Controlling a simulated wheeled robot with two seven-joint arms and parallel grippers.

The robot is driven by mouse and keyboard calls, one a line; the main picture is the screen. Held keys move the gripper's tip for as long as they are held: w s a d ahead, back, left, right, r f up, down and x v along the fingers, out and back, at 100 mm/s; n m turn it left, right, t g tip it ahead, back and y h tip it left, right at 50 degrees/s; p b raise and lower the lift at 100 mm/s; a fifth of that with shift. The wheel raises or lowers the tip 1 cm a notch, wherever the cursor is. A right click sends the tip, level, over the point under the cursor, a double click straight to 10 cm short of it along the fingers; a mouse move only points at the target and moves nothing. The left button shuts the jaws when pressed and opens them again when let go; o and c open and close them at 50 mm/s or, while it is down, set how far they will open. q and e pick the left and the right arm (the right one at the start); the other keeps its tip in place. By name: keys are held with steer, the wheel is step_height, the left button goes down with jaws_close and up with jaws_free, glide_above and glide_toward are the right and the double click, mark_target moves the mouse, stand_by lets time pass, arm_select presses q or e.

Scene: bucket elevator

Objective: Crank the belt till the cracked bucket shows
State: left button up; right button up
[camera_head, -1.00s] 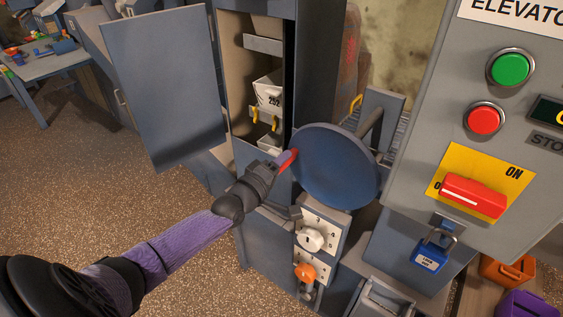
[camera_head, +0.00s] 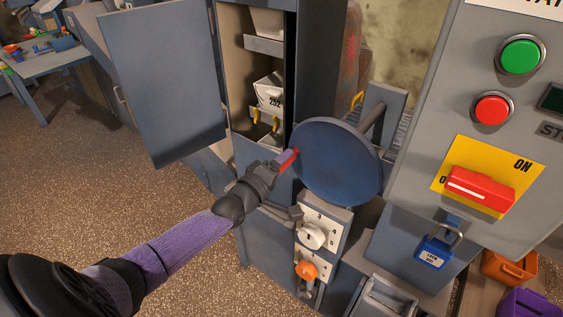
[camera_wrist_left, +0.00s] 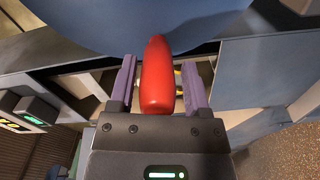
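The elevator housing stands at centre with its tall door (camera_head: 165,90) swung open to the left. In the opening a white bucket marked 252 (camera_head: 268,92) shows, with part of another white bucket (camera_head: 268,22) above and one partly hidden below. I see no clear crack on them. The blue round crank wheel (camera_head: 337,160) has a red handle (camera_head: 288,158). My left gripper (camera_head: 281,166) is at this handle. In the left wrist view its purple fingers stand on either side of the red handle (camera_wrist_left: 157,78), with a narrow gap on each side. My right gripper is out of view.
A control panel at right has a green button (camera_head: 521,54), a red button (camera_head: 492,108) and a red ON switch (camera_head: 480,188). A blue padlock (camera_head: 434,252) hangs below. A white dial (camera_head: 311,236) and an orange knob (camera_head: 306,270) sit under the wheel.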

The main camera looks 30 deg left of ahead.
arm_select(q)
steer(key=shift+o, duration=0.6)
steer(key=shift+s+r, duration=0.1)
steer(key=shift+s, duration=0.3)
steer(key=s+p, duration=0.3)
steer(key=s, duration=0.6)
steer(key=shift+a, duration=0.15)
